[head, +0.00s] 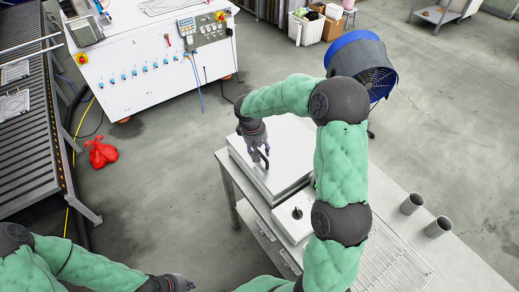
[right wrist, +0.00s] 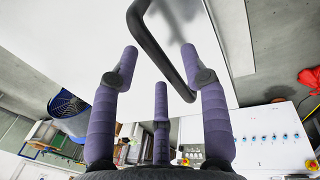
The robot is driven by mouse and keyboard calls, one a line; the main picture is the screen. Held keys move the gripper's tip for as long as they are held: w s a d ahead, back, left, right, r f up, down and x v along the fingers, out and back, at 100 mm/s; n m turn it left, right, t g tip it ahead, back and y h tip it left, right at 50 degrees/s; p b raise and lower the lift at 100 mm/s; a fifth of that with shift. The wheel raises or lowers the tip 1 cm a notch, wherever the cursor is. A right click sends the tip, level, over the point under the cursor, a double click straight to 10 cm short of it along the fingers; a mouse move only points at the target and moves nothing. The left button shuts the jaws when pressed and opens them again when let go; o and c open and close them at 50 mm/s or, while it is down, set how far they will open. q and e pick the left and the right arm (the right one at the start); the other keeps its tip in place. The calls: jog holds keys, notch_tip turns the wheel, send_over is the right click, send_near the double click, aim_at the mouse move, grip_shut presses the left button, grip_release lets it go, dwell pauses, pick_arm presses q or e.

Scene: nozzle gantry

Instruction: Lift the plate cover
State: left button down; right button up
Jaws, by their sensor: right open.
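The plate cover (head: 292,168) is a flat white square lid with a dark bar handle (head: 264,163), lying on a white unit on the workbench. My right gripper (head: 258,154) is just above the handle, with its fingers pointing down at it. In the right wrist view the purple fingers of the right gripper (right wrist: 160,65) are spread apart, and the dark handle (right wrist: 165,55) passes between them; contact cannot be made out. The white cover (right wrist: 85,60) fills much of that view. My left gripper (head: 182,284) is low at the bottom edge, away from the cover, its fingers barely visible.
A control box (head: 296,214) with a black knob stands in front of the cover. A wire rack (head: 392,268) and two grey cups (head: 411,203) are on the bench to the right. A blue fan (head: 365,62) stands behind. A roller conveyor (head: 30,150) is at the left.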

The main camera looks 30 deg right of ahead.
grip_shut()
jog(key=shift+r, duration=0.15)
